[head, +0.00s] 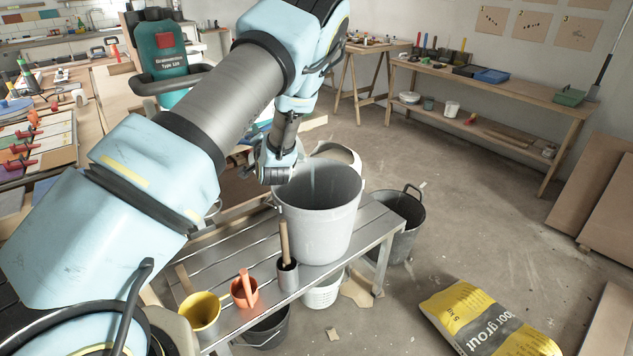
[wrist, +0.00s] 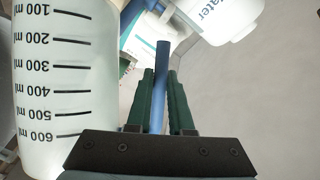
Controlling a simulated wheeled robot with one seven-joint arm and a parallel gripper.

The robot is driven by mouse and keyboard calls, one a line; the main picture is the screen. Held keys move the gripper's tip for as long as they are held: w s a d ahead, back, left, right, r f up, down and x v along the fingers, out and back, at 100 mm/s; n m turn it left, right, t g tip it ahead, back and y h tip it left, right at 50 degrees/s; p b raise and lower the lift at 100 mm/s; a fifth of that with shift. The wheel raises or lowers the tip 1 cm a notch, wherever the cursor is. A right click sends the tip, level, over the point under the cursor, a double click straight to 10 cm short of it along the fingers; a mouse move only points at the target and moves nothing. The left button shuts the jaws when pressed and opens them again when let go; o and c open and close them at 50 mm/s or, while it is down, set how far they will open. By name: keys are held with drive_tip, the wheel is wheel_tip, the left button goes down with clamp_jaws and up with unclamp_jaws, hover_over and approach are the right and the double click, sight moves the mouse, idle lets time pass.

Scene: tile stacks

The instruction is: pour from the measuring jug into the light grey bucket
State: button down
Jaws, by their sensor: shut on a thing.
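The light grey bucket (head: 318,228) stands upright on a slatted metal bench, its mouth open upward. My gripper (head: 277,174) is at the bucket's back left rim; its fingertips are hard to make out there. In the wrist view my gripper (wrist: 160,105) has its green fingers closed on a blue upright bar, seemingly the jug's handle. The translucent measuring jug (wrist: 65,95), with black marks from 100 to 600 ml, fills the left of that view beside the fingers. I cannot make out the jug, its tilt or its contents in the head view.
A dark bucket (head: 402,235) and a grout bag (head: 485,318) are on the floor. A white labelled container (wrist: 225,18) shows in the wrist view.

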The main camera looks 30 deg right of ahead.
drive_tip(key=shift+s+d+r+m+t, duration=0.2)
drive_tip(key=shift+s+d+m+t, duration=0.05)
drive_tip(key=shift+d+m, duration=0.25)
drive_tip(key=shift+s+d+r+m+t, duration=0.25)
drive_tip(key=shift+d+m, duration=0.1)
drive_tip(key=shift+m, duration=0.15)
idle(1.5)
drive_tip(key=shift+s+d+r+m+t, duration=0.1)
drive_tip(key=shift+s+d+r+m, duration=0.2)
drive_tip(key=shift+d, duration=0.2)
drive_tip(key=shift+s+d+r+m+t, duration=0.1)
drive_tip(key=shift+s+d+r+m, duration=0.15)
drive_tip(key=shift+s+d, duration=0.15)
drive_tip(key=shift+s+d+r+m+t, duration=0.1)
drive_tip(key=shift+s+d+r+m, duration=0.15)
drive_tip(key=shift+d, duration=0.3)
idle(0.4)
drive_tip(key=shift+s+d+r+m+t+h+b, duration=0.3)
drive_tip(key=shift+s+d+r+m, duration=0.1)
drive_tip(key=shift+d+m, duration=0.2)
idle(0.5)
